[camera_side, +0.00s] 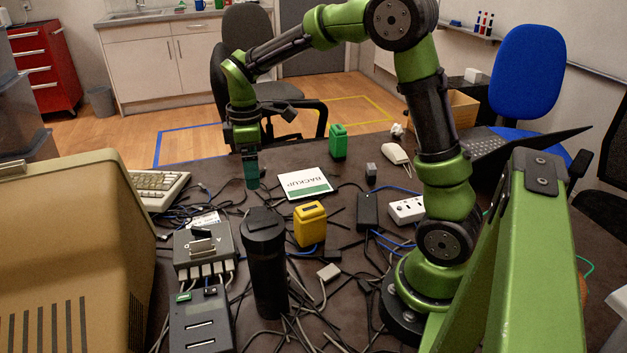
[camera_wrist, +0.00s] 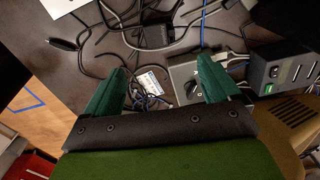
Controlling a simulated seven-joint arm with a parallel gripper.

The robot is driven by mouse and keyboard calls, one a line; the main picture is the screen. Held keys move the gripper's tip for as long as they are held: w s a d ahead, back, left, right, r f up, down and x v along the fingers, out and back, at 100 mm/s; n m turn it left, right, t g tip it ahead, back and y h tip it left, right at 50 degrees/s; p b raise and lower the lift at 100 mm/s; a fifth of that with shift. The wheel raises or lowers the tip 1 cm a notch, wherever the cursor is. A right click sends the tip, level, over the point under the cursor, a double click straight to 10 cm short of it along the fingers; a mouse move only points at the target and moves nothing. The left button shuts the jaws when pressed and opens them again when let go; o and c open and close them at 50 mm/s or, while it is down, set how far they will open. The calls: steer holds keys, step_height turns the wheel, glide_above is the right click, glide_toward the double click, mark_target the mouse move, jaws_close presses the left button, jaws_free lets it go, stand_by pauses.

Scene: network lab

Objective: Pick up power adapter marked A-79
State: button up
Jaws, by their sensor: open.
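No marking A-79 is readable in either view. A black power adapter (camera_side: 367,210) lies among cables in the middle right of the table in the side view. In the wrist view a black adapter (camera_wrist: 157,36) lies with cables around it, beyond my fingertips; I cannot tell whether it is the same one. A white printed label (camera_wrist: 152,82) lies among cables between my fingers, its text too small to read. My gripper (camera_side: 251,183) points down at the table's far left part, and in the wrist view (camera_wrist: 165,72) its green fingers are apart and empty.
A grey switch box (camera_side: 203,247), a black tumbler (camera_side: 265,270) and a yellow device (camera_side: 309,224) stand near the front. Cables cover much of the table.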

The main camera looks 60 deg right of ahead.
step_height(320, 180, down, 9)
steer(key=shift+f, duration=0.2)
steer(key=shift+s+d+f, duration=0.15)
steer(key=shift+f, duration=2.6)
steer(key=c, duration=1.2)
